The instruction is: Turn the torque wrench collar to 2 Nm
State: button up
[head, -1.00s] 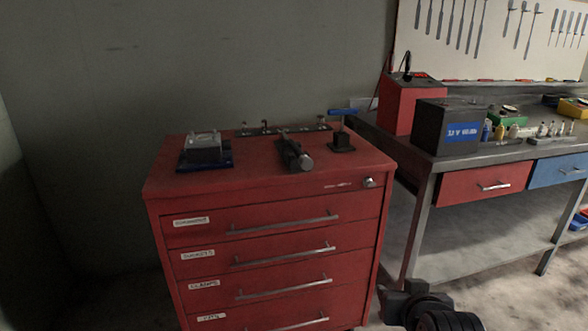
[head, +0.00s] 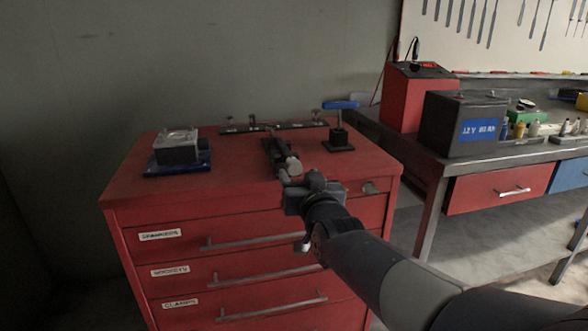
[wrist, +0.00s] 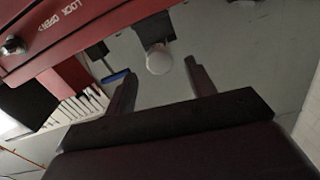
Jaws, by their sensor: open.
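The torque wrench (head: 271,152) lies in a dark holder on top of the red tool chest, its pale round collar end (head: 292,165) facing the front edge. In the wrist view the pale collar end (wrist: 159,60) shows below the dark wrench body (wrist: 152,28). My gripper (head: 300,184) is just in front of and below the collar in the head view. In the wrist view my gripper (wrist: 160,84) is open and empty, with the collar end between the lines of its two fingers, apart from both. No scale or Nm marking is readable.
On the red chest (head: 230,192) stand a grey block on a blue base (head: 178,150), a blue-handled tool on a black stand (head: 338,138) and a rear rack (head: 240,128). A workbench (head: 425,165) at right carries a red box (head: 408,95) and a black battery (head: 462,125).

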aim_at(296, 169)
jog(key=shift+x, duration=2.45)
jog(key=shift+c, duration=0.2)
jog(key=c, duration=0.9)
jog(key=shift+c, duration=0.2)
